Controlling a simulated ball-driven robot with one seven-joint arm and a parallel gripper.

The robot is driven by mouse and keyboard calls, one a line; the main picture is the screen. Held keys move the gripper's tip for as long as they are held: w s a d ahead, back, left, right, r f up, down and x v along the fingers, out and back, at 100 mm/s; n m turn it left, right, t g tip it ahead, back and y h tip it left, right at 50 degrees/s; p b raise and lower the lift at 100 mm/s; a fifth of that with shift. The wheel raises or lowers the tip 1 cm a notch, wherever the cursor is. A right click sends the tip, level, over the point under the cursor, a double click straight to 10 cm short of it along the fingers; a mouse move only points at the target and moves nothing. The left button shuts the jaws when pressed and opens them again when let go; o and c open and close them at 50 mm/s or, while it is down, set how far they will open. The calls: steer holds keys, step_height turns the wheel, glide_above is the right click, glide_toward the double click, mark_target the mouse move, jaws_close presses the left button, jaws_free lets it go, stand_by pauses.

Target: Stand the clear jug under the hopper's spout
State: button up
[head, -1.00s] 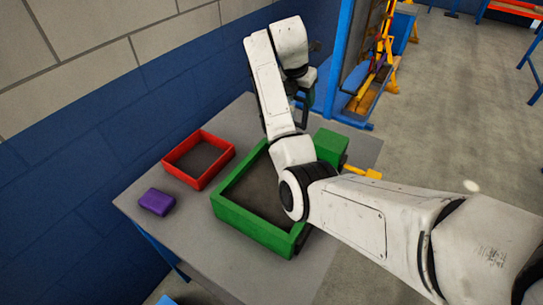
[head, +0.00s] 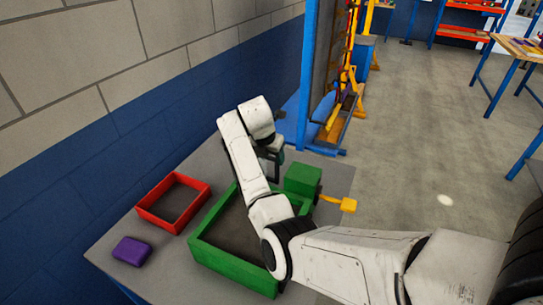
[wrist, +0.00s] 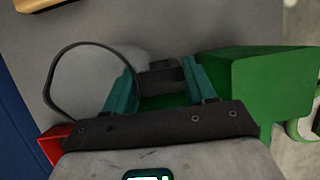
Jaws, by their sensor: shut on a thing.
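In the wrist view my gripper (wrist: 163,85) has its two teal fingers shut on a dark grey piece, seemingly the handle of the clear jug (wrist: 122,58). The jug shows only as a pale, see-through shape with a thin dark rim to the left of the fingers. Its base is hidden, so I cannot tell whether it touches the table. In the head view my gripper (head: 270,165) is partly hidden by my wrist, over the far part of the table beyond the green tray. I cannot make out the hopper or its spout for certain.
On the grey table (head: 195,165) stand a red tray (head: 192,222), a purple block (head: 132,251) and a large green tray (head: 235,272). A green block (head: 303,179) and a yellow piece (head: 348,205) are at the right edge. A blue wall (head: 60,215) borders the left.

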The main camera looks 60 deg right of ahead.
steer(key=shift+f, duration=0.1)
steer(key=o, duration=1.3)
steer(key=shift+o, duration=0.5)
